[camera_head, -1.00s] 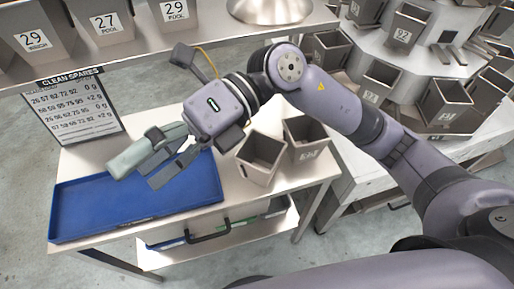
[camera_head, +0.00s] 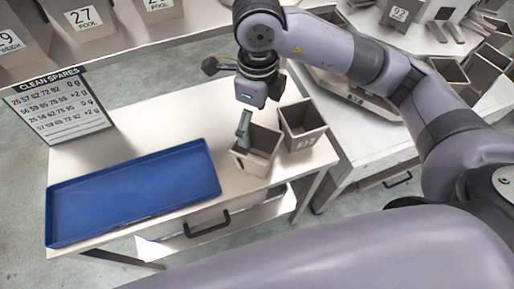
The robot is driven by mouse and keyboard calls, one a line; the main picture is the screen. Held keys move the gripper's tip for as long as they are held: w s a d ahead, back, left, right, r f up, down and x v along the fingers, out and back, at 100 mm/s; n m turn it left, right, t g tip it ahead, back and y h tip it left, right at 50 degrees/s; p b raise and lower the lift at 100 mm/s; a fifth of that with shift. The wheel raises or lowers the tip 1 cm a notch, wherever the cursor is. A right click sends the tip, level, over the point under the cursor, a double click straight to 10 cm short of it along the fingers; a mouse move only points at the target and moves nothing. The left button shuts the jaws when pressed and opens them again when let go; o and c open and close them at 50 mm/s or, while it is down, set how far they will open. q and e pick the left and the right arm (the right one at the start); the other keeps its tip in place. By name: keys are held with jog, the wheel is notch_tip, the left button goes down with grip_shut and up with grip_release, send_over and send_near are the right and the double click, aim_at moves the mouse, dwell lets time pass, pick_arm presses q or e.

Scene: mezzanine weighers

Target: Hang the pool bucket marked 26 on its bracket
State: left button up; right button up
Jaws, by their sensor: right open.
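Two grey open-topped buckets stand upright on the steel table. The left bucket (camera_head: 262,160) shows no readable mark. The right bucket (camera_head: 299,126) has a small label on its front, too blurred to read surely, so I cannot tell which is marked 26. My right gripper (camera_head: 244,128) points down at the left bucket's back-left rim. It is open, and its fingers overlap the rim in the picture; I cannot tell whether they touch it. Bare bracket prongs (camera_head: 443,33) show on the weigher at the upper right. My left gripper is out of view.
An empty blue tray (camera_head: 135,190) lies on the table's left part. A "Clean spares" sign (camera_head: 62,110) stands behind it. A shelf (camera_head: 130,42) holds buckets marked 27 and others. The weigher at upper right carries several buckets, one marked 92 (camera_head: 398,14).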

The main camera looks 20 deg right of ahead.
aim_at(257, 142)
notch_tip(257, 142, down, 10)
jog(key=p, duration=0.2)
jog(key=shift+p, duration=0.35)
jog(key=shift+f+b, duration=0.35)
jog(key=shift+b, duration=0.1)
dwell(0.4)
jog(key=shift+c, duration=0.6)
jog(key=c, duration=1.4)
jog(key=shift+r, duration=0.1)
jog(key=shift+c, duration=0.2)
